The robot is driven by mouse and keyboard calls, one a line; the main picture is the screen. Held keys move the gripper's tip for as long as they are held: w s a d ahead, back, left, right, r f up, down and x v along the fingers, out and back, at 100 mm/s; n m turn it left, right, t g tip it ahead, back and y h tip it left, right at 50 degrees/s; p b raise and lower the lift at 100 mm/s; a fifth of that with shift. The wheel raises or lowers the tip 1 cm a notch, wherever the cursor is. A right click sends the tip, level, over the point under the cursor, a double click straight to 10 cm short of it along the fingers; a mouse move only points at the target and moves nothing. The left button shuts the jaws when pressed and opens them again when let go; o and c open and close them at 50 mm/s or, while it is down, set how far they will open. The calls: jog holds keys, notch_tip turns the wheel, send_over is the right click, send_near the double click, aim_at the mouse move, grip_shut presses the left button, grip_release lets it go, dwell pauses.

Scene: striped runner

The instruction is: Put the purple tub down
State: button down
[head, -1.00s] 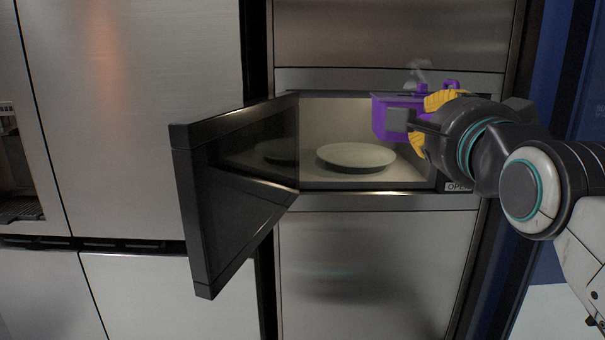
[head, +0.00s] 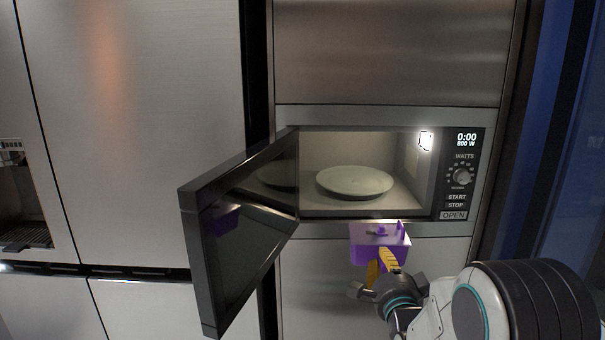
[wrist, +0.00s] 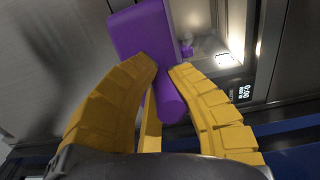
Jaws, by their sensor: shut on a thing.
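The purple tub (head: 377,251) is held by my gripper (head: 381,267) in the head view, just below and in front of the open microwave (head: 462,133). It looks roughly upright there. In the wrist view, the yellow fingers of my gripper (wrist: 163,75) are shut on the tub's purple handle, and the tub's body (wrist: 143,32) lies beyond them. A round plate (head: 354,181) sits inside the lit microwave, with nothing on it. Part of the tub's near side is hidden by the fingers.
The microwave door (head: 240,240) stands open to the left, jutting toward me. A steel fridge (head: 150,130) is further left. The microwave's lower sill is just above the tub. The control panel is right of the opening.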

notch_tip(320, 180, down, 14)
jog(key=s+p, duration=0.2)
jog(key=p, duration=0.7)
jog(key=shift+d+r, duration=0.1)
